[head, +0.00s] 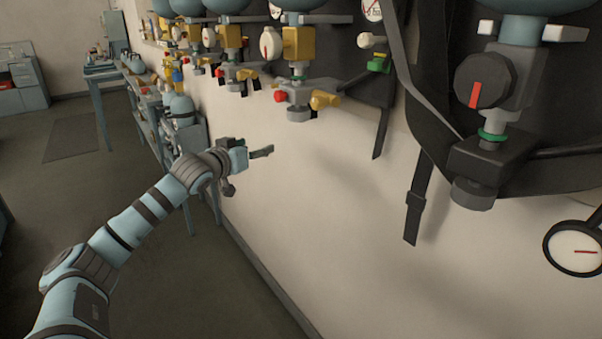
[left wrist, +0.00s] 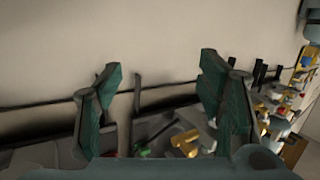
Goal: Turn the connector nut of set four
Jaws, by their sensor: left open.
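Several breathing sets hang upside down along the pale wall in the head view. The nearest, at the right, has a black knob with a red mark (head: 484,81), a green ring (head: 491,135) and a grey nut (head: 473,194) at its lower end. The one to its left has a yellow valve body (head: 299,44), a red knob (head: 280,97) and a grey nut (head: 298,114). I cannot tell which is set four. My left gripper (head: 262,152) is below and left of that second set, apart from it. In the left wrist view its green fingers (left wrist: 165,105) are open and empty.
Dark straps (head: 416,205) hang from the near set, and a round gauge (head: 575,250) hangs at the lower right. A blue table (head: 102,77) and a shelf with bottles (head: 182,112) stand at the left. The wall below the sets is bare.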

